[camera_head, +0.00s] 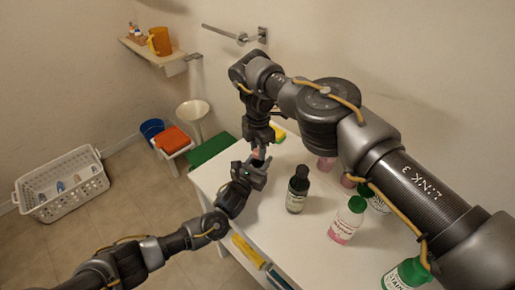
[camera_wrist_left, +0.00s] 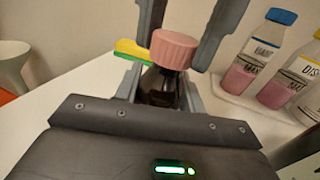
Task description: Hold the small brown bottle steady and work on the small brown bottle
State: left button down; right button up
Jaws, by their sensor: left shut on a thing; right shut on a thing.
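The small brown bottle (camera_wrist_left: 160,88) with a ribbed pink cap (camera_wrist_left: 174,48) stands upright in the middle of the left wrist view. My left gripper (camera_head: 256,172) is shut on the bottle's body, with a finger on each side. My right gripper (camera_head: 259,148) comes down from above and is shut on the pink cap; its dark fingers flank the cap in the left wrist view. In the head view the grippers mostly hide the bottle, near the left edge of the white table (camera_head: 262,218). The bottle's base is hidden.
A dark bottle with a black cap (camera_head: 297,192) stands right of the grippers. Green-capped bottles (camera_head: 347,218) stand farther right, partly under my right arm. A yellow-green sponge (camera_wrist_left: 132,50) lies behind the brown bottle. A white basket (camera_head: 62,190) sits on the floor at left.

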pick_arm(q)
jog(key=shift+f, duration=0.15)
pick_arm(e)
jog(key=m, duration=0.5)
jog(key=shift+f, duration=0.1)
jog(key=m, duration=0.7)
jog(key=shift+m, duration=0.4)
jog(key=m, duration=0.4)
jog(key=shift+s, duration=0.1)
jog(key=o, duration=1.2)
jog(key=shift+c, duration=0.2)
jog(key=shift+r, duration=0.7)
notch_tip(320, 180, up, 11)
jog(key=shift+f, duration=0.15)
